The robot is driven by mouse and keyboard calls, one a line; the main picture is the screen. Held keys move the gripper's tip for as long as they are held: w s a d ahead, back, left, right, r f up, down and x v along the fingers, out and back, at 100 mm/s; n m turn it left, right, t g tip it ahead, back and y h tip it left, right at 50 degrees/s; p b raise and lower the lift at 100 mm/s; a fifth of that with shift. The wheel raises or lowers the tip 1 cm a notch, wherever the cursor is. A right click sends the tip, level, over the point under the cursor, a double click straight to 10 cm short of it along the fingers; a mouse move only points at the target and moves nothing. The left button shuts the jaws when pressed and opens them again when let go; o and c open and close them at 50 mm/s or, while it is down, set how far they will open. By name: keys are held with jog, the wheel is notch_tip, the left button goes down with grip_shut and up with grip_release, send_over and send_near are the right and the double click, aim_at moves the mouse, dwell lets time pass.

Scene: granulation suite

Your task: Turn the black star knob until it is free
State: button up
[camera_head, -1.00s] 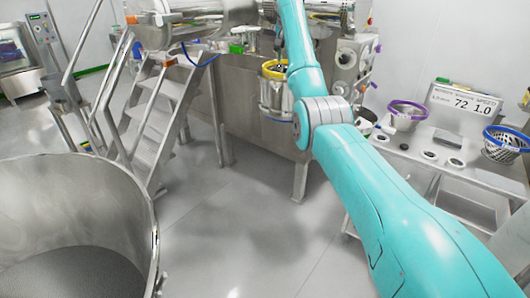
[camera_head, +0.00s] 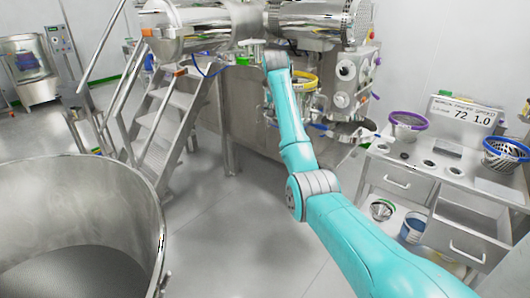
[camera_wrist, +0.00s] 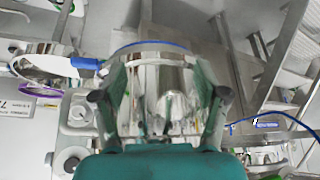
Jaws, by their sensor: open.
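My gripper (camera_wrist: 160,95) is open in the wrist view, its two dark fingertips spread apart in front of a shiny metal cylinder (camera_wrist: 150,65) with a blue band along its top edge. I cannot make out the black star knob in either view. In the head view my arm reaches to the steel machine (camera_head: 245,115), and its end lies before the machine's front. My fingers are not clear there. A vessel with a yellow ring (camera_head: 305,80) sits just right of the arm's end.
A large open steel drum (camera_head: 80,190) fills the lower left. Metal steps (camera_head: 165,120) stand left of the machine. At right a bench with drawers (camera_head: 400,178) carries a purple-rimmed basket (camera_head: 407,122) and a blue-rimmed basket (camera_head: 505,150). Open floor lies between.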

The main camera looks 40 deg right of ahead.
jog(key=w+a+f, duration=0.1)
jog(key=a+f, duration=0.2)
jog(key=f, duration=0.4)
jog(key=a+f+n+t, duration=0.1)
jog(key=a+f, duration=0.2)
jog(key=f, duration=0.5)
jog(key=shift+w+n+t, duration=0.3)
jog(key=shift+w, duration=0.1)
